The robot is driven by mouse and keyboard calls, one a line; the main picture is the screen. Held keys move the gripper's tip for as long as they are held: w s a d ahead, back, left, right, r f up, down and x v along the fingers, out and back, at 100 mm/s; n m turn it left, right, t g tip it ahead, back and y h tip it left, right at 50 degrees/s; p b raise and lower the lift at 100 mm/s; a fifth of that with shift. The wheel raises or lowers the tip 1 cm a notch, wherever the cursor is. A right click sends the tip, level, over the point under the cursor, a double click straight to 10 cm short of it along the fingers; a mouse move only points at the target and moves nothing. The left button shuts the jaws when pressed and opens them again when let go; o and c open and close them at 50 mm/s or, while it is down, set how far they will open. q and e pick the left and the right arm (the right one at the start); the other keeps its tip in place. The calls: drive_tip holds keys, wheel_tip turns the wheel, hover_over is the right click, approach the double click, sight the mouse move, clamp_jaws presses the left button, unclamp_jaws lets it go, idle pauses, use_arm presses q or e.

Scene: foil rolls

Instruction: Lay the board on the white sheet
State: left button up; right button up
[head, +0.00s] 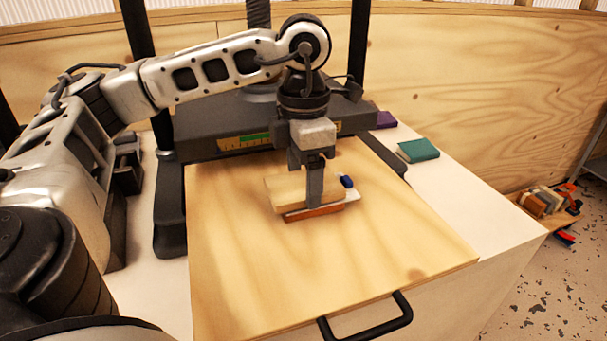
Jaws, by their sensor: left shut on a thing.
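My left gripper (314,203) points straight down over the middle of the large plywood bed and is shut on a small pale wooden board (286,192). The near finger covers part of the board. Just under the board is the white sheet (350,196), of which a strip shows at the right. A reddish-brown slab (318,213) lies beneath them on the bed. The board is close over the sheet; I cannot tell whether they touch. My right gripper is not in view.
A small blue object (347,181) is by the board's right end. The plywood bed (230,270) is otherwise clear, with a black handle (368,318) in front. A dark press (205,128) stands behind. Green (418,150) and purple (385,119) blocks lie on the white table.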

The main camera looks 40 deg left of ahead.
sight(304, 184)
use_arm(q)
drive_tip(key=shift+f, duration=0.2)
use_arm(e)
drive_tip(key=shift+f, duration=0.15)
use_arm(q)
drive_tip(key=shift+f+b, duration=0.2)
drive_tip(key=shift+b, duration=0.1)
drive_tip(key=o, duration=1)
drive_tip(key=shift+r, duration=0.15)
drive_tip(key=shift+r+p, duration=0.2)
drive_tip(key=shift+p, duration=0.15)
wheel_tip(304, 184, up, 12)
drive_tip(key=p, duration=0.3)
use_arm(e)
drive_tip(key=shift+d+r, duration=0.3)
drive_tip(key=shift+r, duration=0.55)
